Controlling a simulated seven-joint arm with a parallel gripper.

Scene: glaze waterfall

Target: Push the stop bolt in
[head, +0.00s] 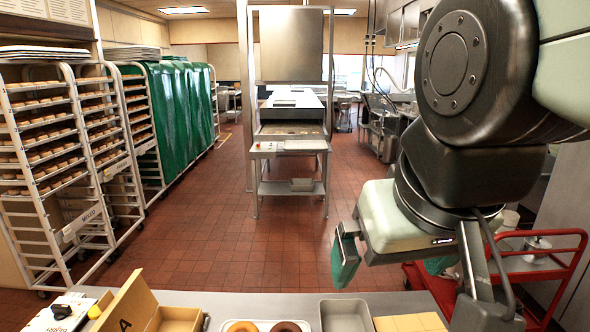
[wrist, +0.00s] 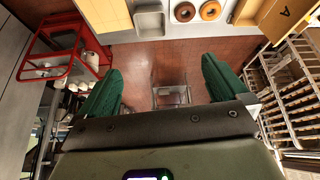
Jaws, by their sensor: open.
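I cannot make out a stop bolt in either view. A steel machine (head: 290,147) with a long bed and a tall hood stands across the floor in the head view. Small red marks show on its front panel, too small to identify. My gripper (head: 392,265) hangs at the right of the head view, above and beyond the near counter. Its green fingers are spread apart with nothing between them. In the wrist view my gripper (wrist: 160,72) shows both green fingers wide apart over the tiled floor.
The near counter (head: 255,299) holds a tray with two doughnuts (head: 287,327), a grey bin (head: 346,315) and a cardboard box (head: 125,305) marked A. A red cart (head: 560,262) stands at right. Baking racks (head: 60,150) and green-covered racks line the left. The middle floor is clear.

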